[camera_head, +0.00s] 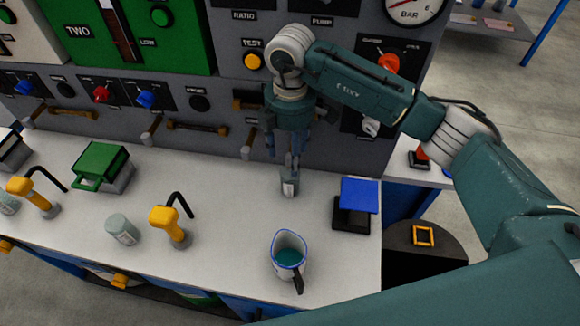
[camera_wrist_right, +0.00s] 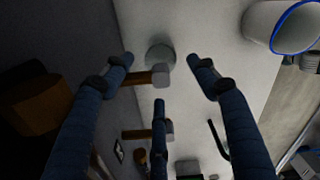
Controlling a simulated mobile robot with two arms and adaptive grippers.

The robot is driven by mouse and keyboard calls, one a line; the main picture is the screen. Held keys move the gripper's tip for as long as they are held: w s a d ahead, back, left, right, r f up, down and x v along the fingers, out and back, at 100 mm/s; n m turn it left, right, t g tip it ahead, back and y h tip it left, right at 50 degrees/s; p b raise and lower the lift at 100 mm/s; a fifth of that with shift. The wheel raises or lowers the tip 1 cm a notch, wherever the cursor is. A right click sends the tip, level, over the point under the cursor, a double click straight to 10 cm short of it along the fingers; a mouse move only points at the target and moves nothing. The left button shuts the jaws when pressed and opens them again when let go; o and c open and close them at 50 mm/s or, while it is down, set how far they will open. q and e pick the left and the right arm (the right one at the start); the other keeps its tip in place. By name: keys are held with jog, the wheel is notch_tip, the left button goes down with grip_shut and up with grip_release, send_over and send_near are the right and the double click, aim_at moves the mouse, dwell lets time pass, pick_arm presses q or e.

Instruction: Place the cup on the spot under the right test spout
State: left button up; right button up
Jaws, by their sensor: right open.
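A small grey cup (camera_head: 290,186) with a pale label stands upright on the white counter near the panel. My right gripper (camera_head: 291,158) is above it with its fingers pointing down. In the right wrist view the cup (camera_wrist_right: 160,57) shows round beyond the spread fingers (camera_wrist_right: 163,75), and they are not closed on it. The right test spout (camera_head: 247,150) sticks out of the panel just left of the gripper. In the right wrist view a spout end (camera_wrist_right: 161,75) lies close to the cup; I cannot tell whether it is directly above. My left gripper is out of view.
A blue-rimmed jug (camera_head: 288,256) stands in front of the cup, and a blue-topped black box (camera_head: 353,206) is to its right. Another grey cup (camera_head: 122,229) and a yellow tap (camera_head: 170,227) are to the left. The counter between tap and jug is clear.

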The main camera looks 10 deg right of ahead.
jog(key=shift+r, duration=1.95)
jog(key=shift+f, duration=0.1)
